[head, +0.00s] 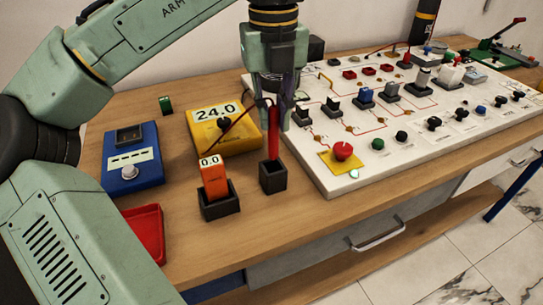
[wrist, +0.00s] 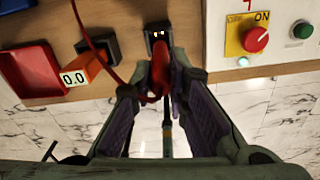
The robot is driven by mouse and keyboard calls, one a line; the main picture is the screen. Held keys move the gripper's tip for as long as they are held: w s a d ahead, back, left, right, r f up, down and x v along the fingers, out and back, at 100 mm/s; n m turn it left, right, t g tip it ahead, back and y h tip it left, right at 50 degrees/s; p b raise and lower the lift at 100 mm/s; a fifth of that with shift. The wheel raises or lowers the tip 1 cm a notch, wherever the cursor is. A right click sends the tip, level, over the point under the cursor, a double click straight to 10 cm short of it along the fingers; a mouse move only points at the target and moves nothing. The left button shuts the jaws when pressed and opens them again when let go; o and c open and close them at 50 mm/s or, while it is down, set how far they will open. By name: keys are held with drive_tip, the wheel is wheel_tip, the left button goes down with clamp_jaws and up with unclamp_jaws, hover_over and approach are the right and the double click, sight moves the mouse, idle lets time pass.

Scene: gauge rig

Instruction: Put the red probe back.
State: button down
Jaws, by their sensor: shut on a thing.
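The red probe (head: 273,135) hangs nearly upright from my gripper (head: 275,103), which is shut on its upper part. The probe's lower end is at the mouth of a small black holder (head: 273,181) on the bench; I cannot tell how far it goes in. In the wrist view the red probe (wrist: 161,72) shows between the fingers of my gripper (wrist: 158,90), with the black holder (wrist: 157,30) just beyond it.
The orange meter (head: 213,178) stands in a black stand (head: 219,207) left of the holder. A yellow box (head: 228,142) reading 24.0 and a blue unit (head: 133,172) are behind and left. A red tray (head: 144,232) lies front left. The white switch panel (head: 318,172) borders the right.

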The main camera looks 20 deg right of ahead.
sight(273, 157)
drive_tip(key=shift+f, duration=3)
drive_tip(key=shift+f, duration=0.1)
drive_tip(key=c, duration=1.6)
unclamp_jaws()
drive_tip(key=shift+o, duration=0.2)
wheel_tip(273, 157, up, 12)
drive_tip(key=shift+r+p, duration=0.15)
drive_tip(key=shift+p, duration=0.25)
